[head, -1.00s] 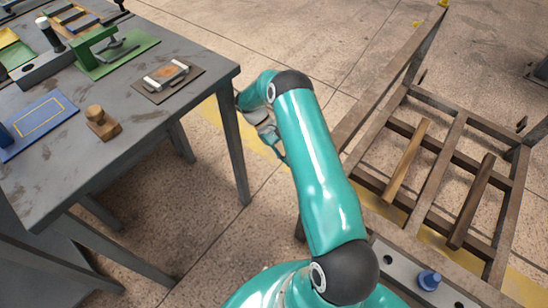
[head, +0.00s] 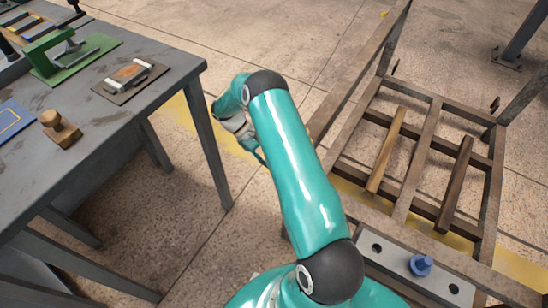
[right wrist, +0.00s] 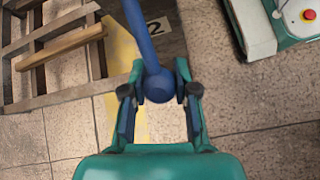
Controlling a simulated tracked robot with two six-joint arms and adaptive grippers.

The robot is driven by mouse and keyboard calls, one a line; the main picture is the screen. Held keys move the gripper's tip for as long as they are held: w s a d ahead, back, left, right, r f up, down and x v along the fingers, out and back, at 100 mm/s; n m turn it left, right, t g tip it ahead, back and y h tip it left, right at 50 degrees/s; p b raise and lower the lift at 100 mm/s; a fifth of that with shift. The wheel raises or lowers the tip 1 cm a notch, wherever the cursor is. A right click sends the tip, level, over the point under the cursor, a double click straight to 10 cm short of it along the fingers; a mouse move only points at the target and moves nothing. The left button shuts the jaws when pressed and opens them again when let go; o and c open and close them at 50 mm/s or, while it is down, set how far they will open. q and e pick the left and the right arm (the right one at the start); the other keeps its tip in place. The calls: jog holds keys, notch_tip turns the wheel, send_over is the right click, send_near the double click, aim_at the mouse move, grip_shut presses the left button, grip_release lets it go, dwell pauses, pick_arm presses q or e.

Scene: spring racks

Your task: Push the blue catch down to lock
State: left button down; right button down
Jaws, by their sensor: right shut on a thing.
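In the right wrist view my right gripper (right wrist: 160,105) is shut on the round knob of a blue lever (right wrist: 147,45). In the head view a small blue flanged piece (head: 421,266) stands on a light plate with holes (head: 391,261). I cannot tell which blue part is the catch.
A grey table (head: 110,125) stands at left with a green fixture (head: 68,55), a small plate (head: 131,74) and a wooden block (head: 59,129). A brown slatted frame (head: 424,160) stands at right. Bare floor lies between them.

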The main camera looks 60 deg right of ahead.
jog(key=shift+s+a+f, duration=0.1)
jog(key=shift+a+f, duration=0.05)
jog(key=c, duration=0.9)
grip_release()
jog(key=shift+o, duration=0.2)
jog(key=shift+r, duration=0.2)
jog(key=shift+r, duration=0.25)
notch_tip(320, 180, up, 9)
jog(key=shift+r, duration=0.1)
